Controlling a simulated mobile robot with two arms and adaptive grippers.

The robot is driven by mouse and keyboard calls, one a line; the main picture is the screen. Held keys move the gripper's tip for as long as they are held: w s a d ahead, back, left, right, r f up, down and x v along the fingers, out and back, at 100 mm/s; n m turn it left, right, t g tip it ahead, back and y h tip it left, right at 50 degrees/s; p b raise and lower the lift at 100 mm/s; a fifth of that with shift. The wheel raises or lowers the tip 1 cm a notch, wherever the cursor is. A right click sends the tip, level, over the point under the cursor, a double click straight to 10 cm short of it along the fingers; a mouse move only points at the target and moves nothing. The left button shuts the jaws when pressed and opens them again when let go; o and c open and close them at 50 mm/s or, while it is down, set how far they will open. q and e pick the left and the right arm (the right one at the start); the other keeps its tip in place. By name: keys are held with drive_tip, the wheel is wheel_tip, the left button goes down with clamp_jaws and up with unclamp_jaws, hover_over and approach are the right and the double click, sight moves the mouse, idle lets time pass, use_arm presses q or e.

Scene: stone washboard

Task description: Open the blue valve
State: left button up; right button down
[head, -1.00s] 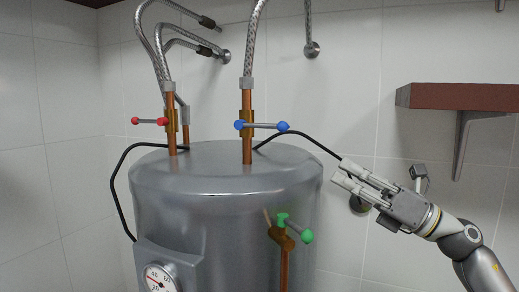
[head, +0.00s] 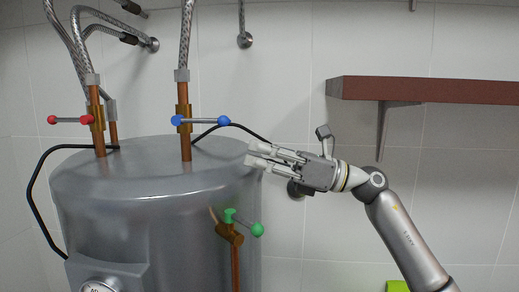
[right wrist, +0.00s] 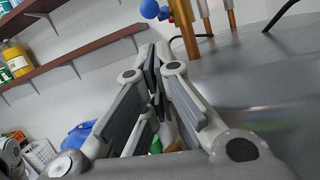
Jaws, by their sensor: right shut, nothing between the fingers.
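The blue valve (head: 202,121) is on a vertical copper pipe (head: 186,146) above the grey tank (head: 160,180). Its grey lever lies about level, with a blue hub at the left and a blue ball at the right end. In the right wrist view the blue ball (right wrist: 150,9) shows at the top, beyond the fingertips. My right gripper (head: 250,153) is shut and empty, below and right of the ball, apart from it, by the tank's upper right edge. It also fills the middle of the right wrist view (right wrist: 156,58). My left gripper is out of view.
A red valve (head: 72,119) stands left on another pipe, and a green valve (head: 242,222) is low on the tank front. A black cable (head: 232,124) arches behind the blue valve. A brown shelf (head: 430,89) is on the right wall. The space right of the blue ball is clear.

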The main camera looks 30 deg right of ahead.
sight(223, 121)
drive_tip(key=p+x, duration=0.2)
drive_tip(key=x, duration=0.4)
drive_tip(key=shift+r, duration=0.15)
drive_tip(key=shift+w+a+p, duration=0.25)
drive_tip(key=shift+a+p, duration=0.05)
drive_tip(key=shift+a, duration=0.15)
